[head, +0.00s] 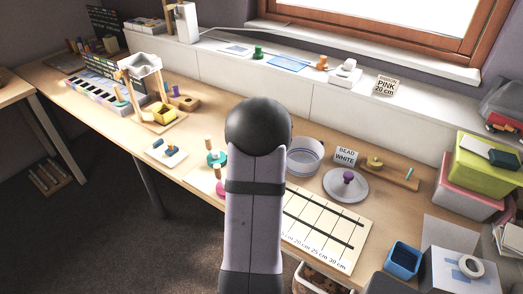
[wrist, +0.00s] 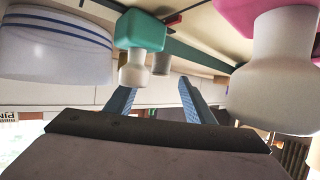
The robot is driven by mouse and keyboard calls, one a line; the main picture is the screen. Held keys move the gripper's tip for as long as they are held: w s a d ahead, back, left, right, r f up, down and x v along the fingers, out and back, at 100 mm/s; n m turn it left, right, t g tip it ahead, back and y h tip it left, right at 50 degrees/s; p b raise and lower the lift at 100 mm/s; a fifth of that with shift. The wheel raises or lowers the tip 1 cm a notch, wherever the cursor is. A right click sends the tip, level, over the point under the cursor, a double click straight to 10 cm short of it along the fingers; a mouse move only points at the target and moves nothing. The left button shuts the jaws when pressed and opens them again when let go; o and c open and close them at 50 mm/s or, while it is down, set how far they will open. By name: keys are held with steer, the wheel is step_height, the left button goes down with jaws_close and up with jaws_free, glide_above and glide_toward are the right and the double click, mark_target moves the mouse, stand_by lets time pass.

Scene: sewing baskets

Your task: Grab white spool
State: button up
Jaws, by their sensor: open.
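My gripper (wrist: 156,88) is open, with its two blue fingers apart and nothing between them in the wrist view. That view looks upside down. A teal block with a pale rounded knob (wrist: 135,68) is near the left fingertip. A pink block with a large pale knob (wrist: 286,70) is close on the right. In the head view my own arm hides the gripper; the teal-based piece (head: 216,158) shows beside it.
A "BEAD WHITE" card (head: 345,156) stands behind.

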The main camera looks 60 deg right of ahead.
steer(key=shift+x, duration=1.35)
steer(key=c, duration=1.1)
steer(key=shift+c, duration=0.2)
step_height(320, 180, up, 10)
steer(key=shift+p, duration=0.45)
